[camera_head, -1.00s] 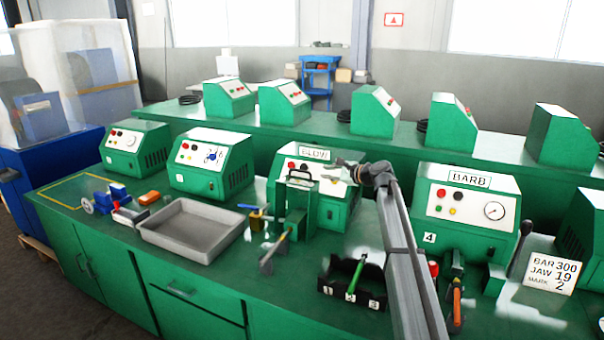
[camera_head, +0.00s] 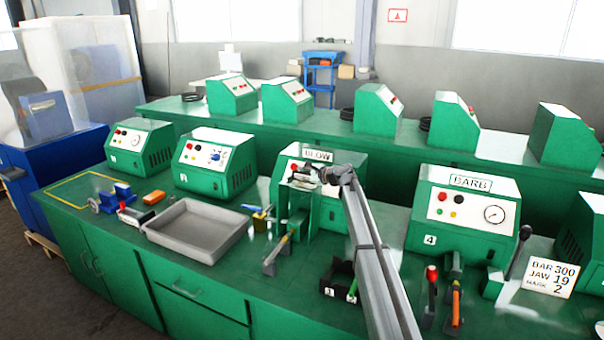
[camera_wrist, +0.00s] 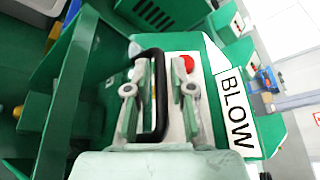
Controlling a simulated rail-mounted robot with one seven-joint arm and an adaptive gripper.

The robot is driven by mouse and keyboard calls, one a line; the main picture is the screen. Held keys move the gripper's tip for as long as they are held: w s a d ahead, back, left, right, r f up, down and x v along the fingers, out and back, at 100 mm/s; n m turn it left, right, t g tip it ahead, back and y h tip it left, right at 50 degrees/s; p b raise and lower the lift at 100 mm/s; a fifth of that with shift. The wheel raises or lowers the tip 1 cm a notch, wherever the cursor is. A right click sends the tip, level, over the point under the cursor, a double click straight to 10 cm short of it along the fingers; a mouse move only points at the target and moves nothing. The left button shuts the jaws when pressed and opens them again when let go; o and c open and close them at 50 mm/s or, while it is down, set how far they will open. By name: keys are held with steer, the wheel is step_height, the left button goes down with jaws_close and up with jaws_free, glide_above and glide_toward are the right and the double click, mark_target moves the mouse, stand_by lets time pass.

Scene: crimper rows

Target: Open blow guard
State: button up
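The machine labelled BLOW (camera_head: 352,168) stands on the front bench; its label also shows in the wrist view (camera_wrist: 236,112). A green guard (camera_head: 282,200) stands at its front. In the wrist view a black loop handle (camera_wrist: 160,75) is close up, with a green panel (camera_wrist: 75,85) to its left. My gripper (camera_head: 306,176) is at the top of the guard, in front of the machine's face. In the wrist view its two fingers (camera_wrist: 159,92) are apart, and the handle's bar runs between them with visible gaps. The handle is hard to make out in the head view.
A grey tray (camera_head: 197,230) lies left of the guard. A tool with a wooden handle (camera_head: 280,252) lies in front of it. A black holder (camera_head: 334,283) sits under my arm.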

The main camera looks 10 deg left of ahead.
mark_target(296, 185)
jaws_close()
steer(key=shift+s, duration=0.1)
steer(key=shift+s+a+f+b, duration=0.1)
steer(key=shift+s+a+b, duration=0.05)
steer(key=shift+s+b, duration=0.3)
steer(key=shift+n+t, duration=0.4)
steer(key=shift+n, duration=0.3)
steer(key=s+b, duration=0.2)
steer(key=s+a+r+b, duration=0.1)
steer(key=b, duration=0.1)
steer(key=shift+s+a, duration=0.1)
steer(key=shift+s, duration=0.3)
steer(key=shift+s+a+r, duration=0.1)
steer(key=shift+s+r, duration=0.1)
steer(key=shift+r, duration=0.05)
